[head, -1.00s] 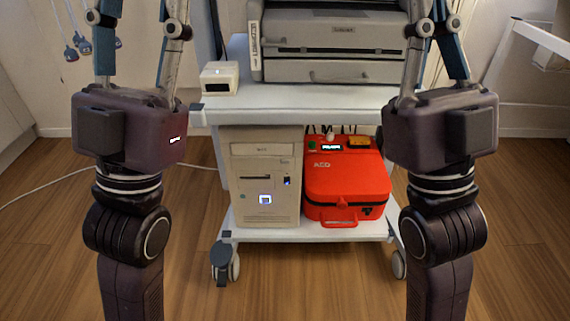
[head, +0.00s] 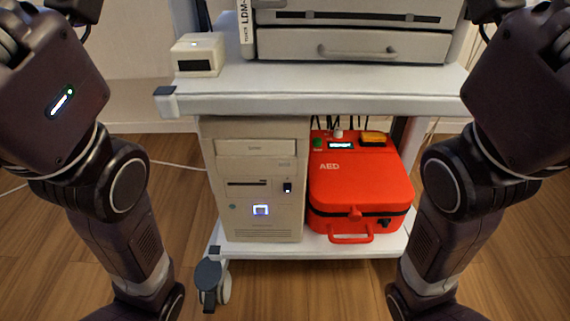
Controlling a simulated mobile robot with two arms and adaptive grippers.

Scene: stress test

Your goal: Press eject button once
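A beige computer tower (head: 261,220) stands upright on the lower shelf of a white cart in the head view. Its front has a drive bay (head: 256,148), a dark disc slot (head: 246,183), a small dark switch with a light (head: 287,188) and a lit blue-white square button (head: 260,210). No eject label is readable. My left gripper (head: 50,85) is at the upper left and my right gripper (head: 522,85) at the upper right. Their fingers are cut off by the top edge, so their opening is hidden. Both are apart from the tower in the picture.
A red AED case (head: 345,190) sits right beside the tower. The cart's upper shelf (head: 320,90) overhangs both and carries a printer (head: 350,45) and a small white box (head: 198,55). A caster (head: 210,283) stands at front left. The wooden floor in front is clear.

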